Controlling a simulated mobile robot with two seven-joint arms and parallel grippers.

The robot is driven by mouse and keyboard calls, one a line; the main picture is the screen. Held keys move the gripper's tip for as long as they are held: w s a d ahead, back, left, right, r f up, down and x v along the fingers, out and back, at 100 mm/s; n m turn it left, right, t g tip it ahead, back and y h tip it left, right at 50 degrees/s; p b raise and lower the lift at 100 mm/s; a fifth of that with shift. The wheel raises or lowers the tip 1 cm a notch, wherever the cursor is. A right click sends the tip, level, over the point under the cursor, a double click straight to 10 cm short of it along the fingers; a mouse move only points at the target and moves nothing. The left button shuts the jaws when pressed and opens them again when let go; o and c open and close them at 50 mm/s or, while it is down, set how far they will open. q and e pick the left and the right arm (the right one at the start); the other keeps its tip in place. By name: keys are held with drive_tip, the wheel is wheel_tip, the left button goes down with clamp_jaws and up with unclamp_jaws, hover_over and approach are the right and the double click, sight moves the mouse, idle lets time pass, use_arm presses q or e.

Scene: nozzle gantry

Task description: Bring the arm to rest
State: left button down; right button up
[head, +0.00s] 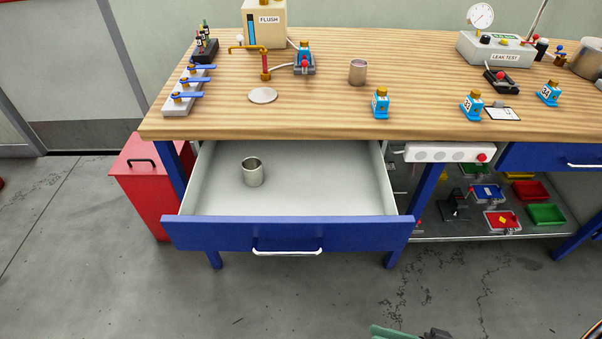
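The wooden workbench (330,119) fills the upper part. Its left blue-fronted drawer (210,232) is pulled out, and one metal cup (253,172) stands upright in it, left of the middle. A second metal cup (358,72) stands on the bench top. Blue numbered nozzle blocks with brass tops stand on the bench: one near the front edge (381,104), one further right (472,106) and one at the right (547,94). Another blue block (304,58) sits in a dark holder near the flush unit.
The FLUSH tank (265,25), a valve manifold (187,92) and a round metal disc (263,95) are at the left. The leak tester (496,50) stands at the right. A red bin (140,190) is beside the drawer. A partly cut-off green item (393,333) shows at the bottom edge.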

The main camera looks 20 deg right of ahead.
drive_tip(key=w+d+f+n+g+h, duration=0.2)
drive_tip(key=w+d+f+n+h, duration=0.4)
drive_tip(key=w+d+n+h, duration=0.55)
drive_tip(key=s+a+m+h, duration=0.1)
drive_tip(key=s+a+m, duration=0.1)
drive_tip(key=a+m, duration=1.25)
use_arm(q)
wheel_tip(320, 180, up, 8)
drive_tip(key=s+a+p, duration=0.1)
drive_tip(key=a+p, duration=0.1)
drive_tip(key=p, duration=0.8)
drive_tip(key=shift+a+n+t+y, duration=0.3)
drive_tip(key=shift+a, duration=0.1)
use_arm(e)
wheel_tip(320, 180, up, 8)
drive_tip(key=s+a+n+t, duration=0.1)
drive_tip(key=n, duration=0.2)
drive_tip(key=shift+s+a+f+n+h, duration=0.25)
drive_tip(key=shift+s+a+n+h, duration=0.15)
drive_tip(key=shift+h, duration=0.05)
